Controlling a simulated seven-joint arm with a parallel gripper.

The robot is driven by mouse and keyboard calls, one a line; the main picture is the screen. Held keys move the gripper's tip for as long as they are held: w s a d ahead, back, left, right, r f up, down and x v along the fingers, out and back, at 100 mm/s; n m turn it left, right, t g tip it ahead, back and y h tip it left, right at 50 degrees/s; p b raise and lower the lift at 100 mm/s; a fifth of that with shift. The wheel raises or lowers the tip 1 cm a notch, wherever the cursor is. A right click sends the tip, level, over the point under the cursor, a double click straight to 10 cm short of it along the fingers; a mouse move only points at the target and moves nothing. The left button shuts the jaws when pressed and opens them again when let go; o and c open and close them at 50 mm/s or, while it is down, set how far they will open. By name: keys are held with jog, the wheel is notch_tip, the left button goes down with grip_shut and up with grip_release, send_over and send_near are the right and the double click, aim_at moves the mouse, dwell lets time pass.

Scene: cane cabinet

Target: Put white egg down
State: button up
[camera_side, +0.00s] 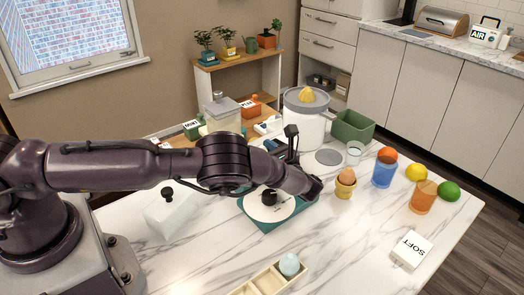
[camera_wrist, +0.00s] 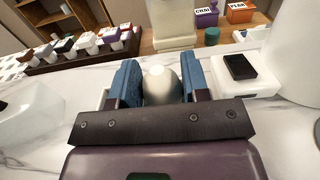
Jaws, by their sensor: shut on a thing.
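The white egg (camera_wrist: 160,86) is between the two blue fingers of my gripper (camera_wrist: 160,95) in the wrist view. The fingers are shut on it from both sides. In the side view my gripper (camera_side: 283,150) is low over the table's far part, near the white juicer, and the egg is hidden behind my arm. I cannot tell whether the egg touches anything beneath it. A pale blue egg (camera_side: 289,264) sits in a wooden tray (camera_side: 262,282) at the front. A brown egg (camera_side: 346,175) sits in a yellow-orange cup (camera_side: 345,190).
The white juicer (camera_side: 304,128) and a green bin (camera_side: 352,127) stand at the back. A blue glass (camera_side: 383,172), an orange glass (camera_side: 422,198) and fruit are at the right. A SOFT card (camera_side: 411,250) lies at front right. The marble between it and the wooden tray is clear.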

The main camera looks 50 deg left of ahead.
jog(key=shift+f, duration=0.15)
jog(key=o, duration=0.9)
jog(key=d, duration=1.3)
jog(key=shift+w+f, duration=0.15)
jog(key=shift+f, duration=0.05)
jog(key=shift+r, duration=0.1)
